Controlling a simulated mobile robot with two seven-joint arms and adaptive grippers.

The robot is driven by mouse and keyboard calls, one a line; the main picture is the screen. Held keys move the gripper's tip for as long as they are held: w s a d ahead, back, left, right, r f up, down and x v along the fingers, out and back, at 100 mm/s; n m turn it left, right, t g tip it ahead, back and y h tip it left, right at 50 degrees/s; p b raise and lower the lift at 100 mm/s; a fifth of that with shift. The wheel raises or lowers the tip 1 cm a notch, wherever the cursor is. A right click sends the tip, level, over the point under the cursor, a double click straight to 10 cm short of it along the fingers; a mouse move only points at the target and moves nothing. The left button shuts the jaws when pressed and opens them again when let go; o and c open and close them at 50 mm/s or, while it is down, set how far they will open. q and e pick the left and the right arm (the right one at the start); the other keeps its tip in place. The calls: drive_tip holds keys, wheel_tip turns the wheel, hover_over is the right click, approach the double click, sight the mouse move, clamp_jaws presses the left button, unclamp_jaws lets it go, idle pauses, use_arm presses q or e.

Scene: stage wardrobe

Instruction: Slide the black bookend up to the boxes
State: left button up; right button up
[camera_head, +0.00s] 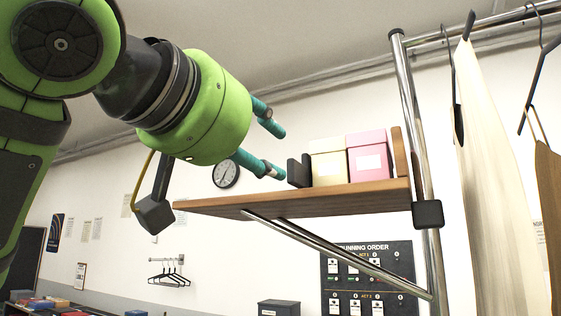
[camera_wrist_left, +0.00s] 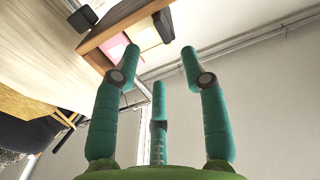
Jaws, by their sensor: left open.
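The black bookend (camera_head: 299,171) stands upright on the wooden shelf (camera_head: 290,196), just left of a cream box (camera_head: 328,163). A pink box (camera_head: 368,158) stands right of the cream one. I cannot tell whether a small gap lies between bookend and cream box. My left gripper (camera_head: 276,152) is open, with teal fingers just left of the bookend; its lower fingertip is close to it, contact unclear. In the left wrist view the bookend (camera_wrist_left: 163,26) shows beyond the spread, empty fingers (camera_wrist_left: 160,65), beside the cream box (camera_wrist_left: 146,37). My right gripper does not show.
A wooden upright (camera_head: 400,152) closes the shelf's right end beside a chrome post (camera_head: 411,100). A diagonal chrome brace (camera_head: 340,258) runs under the shelf. Garments (camera_head: 495,170) hang at the right. The shelf top left of the bookend looks clear.

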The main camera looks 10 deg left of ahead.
use_arm(q)
drive_tip(key=v, duration=0.4)
drive_tip(key=shift+s, duration=0.1)
idle(0.5)
